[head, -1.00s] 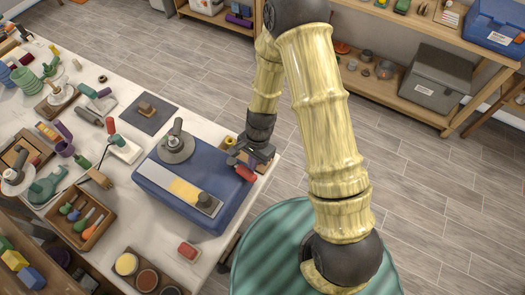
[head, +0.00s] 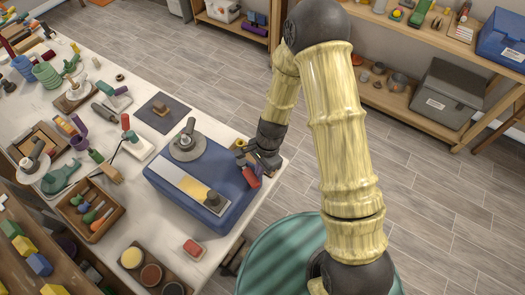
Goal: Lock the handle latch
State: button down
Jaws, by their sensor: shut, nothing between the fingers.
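A blue box (head: 222,222) sits on the white bench. On its top are a round grey base with an upright dark lever (head: 188,130) and a silver and yellow plate (head: 185,187) with a dark knob (head: 212,199). A red handle (head: 251,178) is at the box's right end. I cannot tell for certain which of these parts is the handle latch. My gripper (head: 244,157) is low beside the box's right end, just above the red handle. Its fingers are shut and hold nothing. They are small and dark, so contact with the handle cannot be made out.
A wooden tray of tools (head: 90,213), a dark mat (head: 164,113) and a red block (head: 193,248) lie around the box. A green striped round surface (head: 285,255) is below my arm. Shelves (head: 425,110) stand behind; the floor between is clear.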

jog(key=w+d+r, duration=0.1)
jog(key=d+r, duration=0.1)
jog(key=r, duration=0.3)
jog(key=w+d+r+b, duration=0.1)
jog(key=w+d+r, duration=0.1)
jog(key=r, duration=0.3)
jog(key=shift+w+d+r, duration=0.2)
jog(key=shift+d+r, duration=0.2)
jog(key=shift+d, duration=0.1)
jog(key=s+d+r+n+t+h, duration=0.1)
jog(key=s+d+r+n+t, duration=0.1)
jog(key=d+r+n, duration=0.3)
jog(key=s+d+r+n+t+h, duration=0.1)
jog(key=s+d+r+n+t, duration=0.1)
jog(key=s+d+r+n, duration=0.3)
jog(key=d, duration=0.2)
jog(key=shift+d+r, duration=0.3)
jog(key=shift+d, duration=0.05)
dwell(0.9)
